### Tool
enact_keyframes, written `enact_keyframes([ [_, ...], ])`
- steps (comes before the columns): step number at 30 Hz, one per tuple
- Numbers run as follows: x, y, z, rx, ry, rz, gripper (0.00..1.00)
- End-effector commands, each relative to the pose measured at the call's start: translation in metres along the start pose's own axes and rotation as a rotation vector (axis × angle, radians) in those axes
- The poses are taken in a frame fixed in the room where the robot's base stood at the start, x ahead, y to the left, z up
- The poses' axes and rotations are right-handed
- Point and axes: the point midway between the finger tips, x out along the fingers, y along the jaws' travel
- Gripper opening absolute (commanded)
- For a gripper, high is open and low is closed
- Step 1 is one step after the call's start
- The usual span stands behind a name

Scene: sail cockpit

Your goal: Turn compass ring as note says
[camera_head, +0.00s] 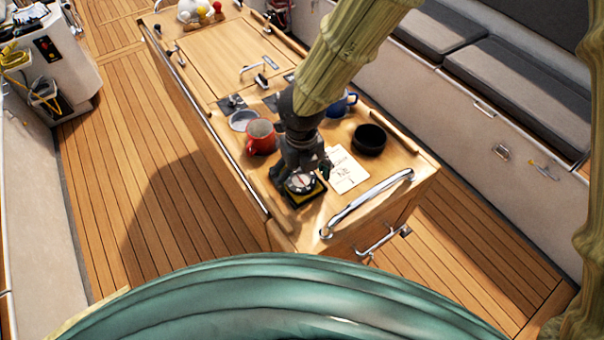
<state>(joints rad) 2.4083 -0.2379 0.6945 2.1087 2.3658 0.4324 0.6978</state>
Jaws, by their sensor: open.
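The compass (300,183) sits on a dark square base with yellow edging near the front end of the wooden cockpit table (285,222). Its round face is partly visible; its ring's markings are too small to read. My gripper (303,168) points down directly over the compass, with its fingers open at or just above the ring. I cannot tell whether they touch it. The white note (346,174) lies flat just right of the compass. Its handwriting seems to include "NE", but the rest is too small to read.
A red mug (262,137) stands left of my gripper, beside a pale dish (242,120). A black bowl (369,139) and a blue mug (341,104) stand behind the note. A steel rail (368,201) curves along the table's front right corner.

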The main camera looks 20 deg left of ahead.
Motion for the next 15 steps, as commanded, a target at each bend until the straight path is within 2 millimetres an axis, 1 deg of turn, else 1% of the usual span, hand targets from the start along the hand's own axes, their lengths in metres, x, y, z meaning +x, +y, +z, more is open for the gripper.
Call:
enact_keyframes([
  [9,0.0012,-0.0001,0.0000,0.000,0.000,0.000,0.88],
  [14,0.0011,-0.0002,0.0000,0.000,0.000,0.000,0.59],
  [15,0.0011,-0.0002,0.0000,0.000,0.000,0.000,0.52],
])
